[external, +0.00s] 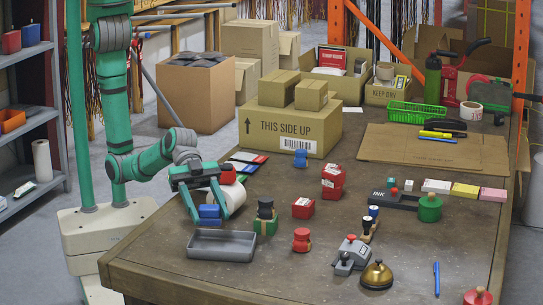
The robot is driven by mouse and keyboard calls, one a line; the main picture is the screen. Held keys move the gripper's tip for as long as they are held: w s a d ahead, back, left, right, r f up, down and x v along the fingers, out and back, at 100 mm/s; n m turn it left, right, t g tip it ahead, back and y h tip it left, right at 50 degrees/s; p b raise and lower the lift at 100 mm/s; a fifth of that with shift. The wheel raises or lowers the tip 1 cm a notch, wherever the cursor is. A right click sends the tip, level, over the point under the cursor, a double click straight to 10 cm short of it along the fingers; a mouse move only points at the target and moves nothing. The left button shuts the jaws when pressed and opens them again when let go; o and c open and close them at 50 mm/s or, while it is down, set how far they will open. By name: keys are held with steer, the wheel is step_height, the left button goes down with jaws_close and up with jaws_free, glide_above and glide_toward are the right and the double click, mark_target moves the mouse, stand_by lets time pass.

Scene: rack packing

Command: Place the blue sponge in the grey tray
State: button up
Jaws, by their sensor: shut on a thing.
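The blue sponge (209,212) is between the two teal fingers of my gripper (209,216), which is shut on it and points down. The grey tray (222,257) is at the table's near left edge, just in front of and below the sponge in the picture. The tray looks empty. The sponge appears just beyond the tray's back rim; I cannot tell its exact height above the table. Part of the sponge's top is hidden by my gripper.
A white roll (235,195) lies right behind my gripper's right finger. A green and black stamp (265,218) stands right of the tray, and a red stamp (301,240) is farther right. A large cardboard box (290,130) stands behind.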

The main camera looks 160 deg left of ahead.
mark_target(210, 247)
steer(key=shift+f, duration=3.2)
steer(key=shift+f, duration=0.1)
steer(key=o, duration=0.7)
steer(key=shift+o, duration=0.2)
